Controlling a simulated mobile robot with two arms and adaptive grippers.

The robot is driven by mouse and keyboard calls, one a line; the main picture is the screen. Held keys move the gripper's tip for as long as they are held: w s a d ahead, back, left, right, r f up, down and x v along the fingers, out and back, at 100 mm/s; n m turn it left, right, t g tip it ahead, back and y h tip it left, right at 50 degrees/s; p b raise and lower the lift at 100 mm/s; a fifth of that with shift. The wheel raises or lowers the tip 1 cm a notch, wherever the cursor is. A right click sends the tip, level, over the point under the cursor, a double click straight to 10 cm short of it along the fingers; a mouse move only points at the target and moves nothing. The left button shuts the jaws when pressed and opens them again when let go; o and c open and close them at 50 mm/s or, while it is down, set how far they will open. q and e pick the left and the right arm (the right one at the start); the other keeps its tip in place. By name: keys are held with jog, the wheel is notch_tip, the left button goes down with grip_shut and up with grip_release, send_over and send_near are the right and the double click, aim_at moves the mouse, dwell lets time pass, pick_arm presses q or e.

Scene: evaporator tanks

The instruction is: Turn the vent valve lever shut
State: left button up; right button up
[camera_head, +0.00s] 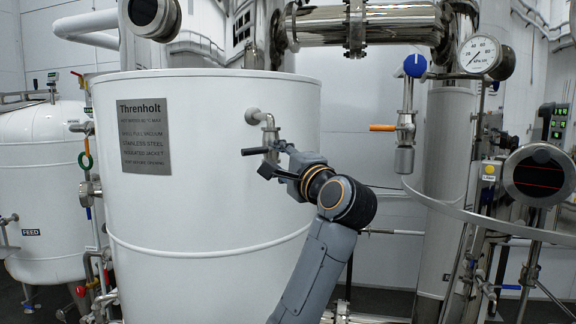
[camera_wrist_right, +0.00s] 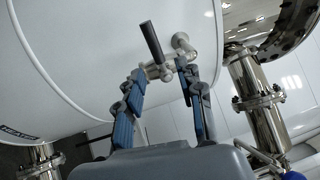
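A small metal valve (camera_head: 269,130) sticks out from the side of the large white tank (camera_head: 210,215). Its black lever (camera_head: 254,151) points left, roughly level, in the head view. In the right wrist view the black lever (camera_wrist_right: 152,42) rises at a slant from the valve body. My right gripper (camera_head: 275,161) is at the valve, just below and to the right of the lever. In the right wrist view the right gripper (camera_wrist_right: 161,71) has its blue-padded fingers apart, with the lever's pivot end near the gap. I cannot tell whether a finger touches it. My left gripper is not in view.
Another valve with an orange lever (camera_head: 382,127) and blue knob (camera_head: 415,66) hangs to the right. A pressure gauge (camera_head: 480,54) and a steel column (camera_head: 447,180) stand beyond it. A smaller white tank (camera_head: 40,180) is at the left. Pipes crowd the right side.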

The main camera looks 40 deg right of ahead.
jog(key=shift+s+a+f, duration=0.1)
jog(key=shift+s+f, duration=0.05)
jog(key=shift+s, duration=0.65)
jog(key=shift+s+a+f, duration=0.1)
jog(key=shift+s, duration=0.65)
jog(key=shift+s+a+f, duration=0.1)
jog(key=shift+s+f, duration=0.05)
jog(key=shift+s, duration=0.65)
